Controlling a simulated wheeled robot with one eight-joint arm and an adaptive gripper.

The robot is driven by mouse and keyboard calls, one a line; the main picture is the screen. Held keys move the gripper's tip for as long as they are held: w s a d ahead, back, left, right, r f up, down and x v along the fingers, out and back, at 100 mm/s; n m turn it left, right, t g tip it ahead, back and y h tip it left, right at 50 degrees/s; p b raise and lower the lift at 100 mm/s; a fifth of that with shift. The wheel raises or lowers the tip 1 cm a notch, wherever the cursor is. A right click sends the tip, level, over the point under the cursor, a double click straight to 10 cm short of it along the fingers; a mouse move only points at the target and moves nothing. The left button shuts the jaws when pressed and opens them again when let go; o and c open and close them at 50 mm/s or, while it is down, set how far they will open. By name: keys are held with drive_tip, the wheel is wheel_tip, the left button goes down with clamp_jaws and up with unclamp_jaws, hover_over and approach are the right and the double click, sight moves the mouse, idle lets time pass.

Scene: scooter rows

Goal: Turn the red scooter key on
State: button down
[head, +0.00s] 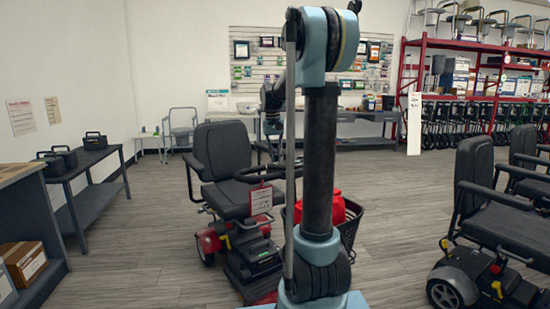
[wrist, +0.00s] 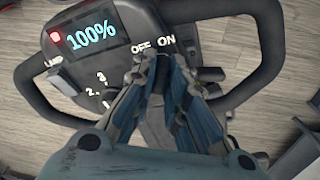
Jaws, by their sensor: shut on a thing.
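The red scooter (head: 208,240) stands in the middle of the head view, with a black seat, a tag and a front basket. In the wrist view its dark console (wrist: 105,75) shows a lit "100%" display (wrist: 91,36), a red light, and the words OFF and ON. My gripper (wrist: 157,62) is down at the console, its fingertips just below OFF and ON. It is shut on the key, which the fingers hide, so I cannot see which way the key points. In the head view my arm covers the tiller area and my gripper is not clearly visible.
Black handlebar loops (wrist: 243,85) curve round both sides of the console. Another scooter (head: 490,235) stands at the right. A dark bench (head: 88,195) is at the left and a long table (head: 345,142) at the back. Grey floor is open between them.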

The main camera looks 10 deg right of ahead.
drive_tip(key=c, duration=1.6)
unclamp_jaws()
wheel_tip(320, 180, up, 12)
drive_tip(key=a, duration=0.1)
drive_tip(key=shift+w, duration=0.1)
drive_tip(key=s+f+t, duration=0.1)
drive_tip(key=s+f, duration=1.3)
drive_tip(key=s, duration=0.4)
drive_tip(key=s+f+n+t+y, duration=0.1)
drive_tip(key=s+f, duration=1.4)
drive_tip(key=s, duration=0.4)
drive_tip(key=shift+d+f+n, duration=0.25)
drive_tip(key=shift+d+n, duration=0.05)
drive_tip(key=shift+d, duration=0.05)
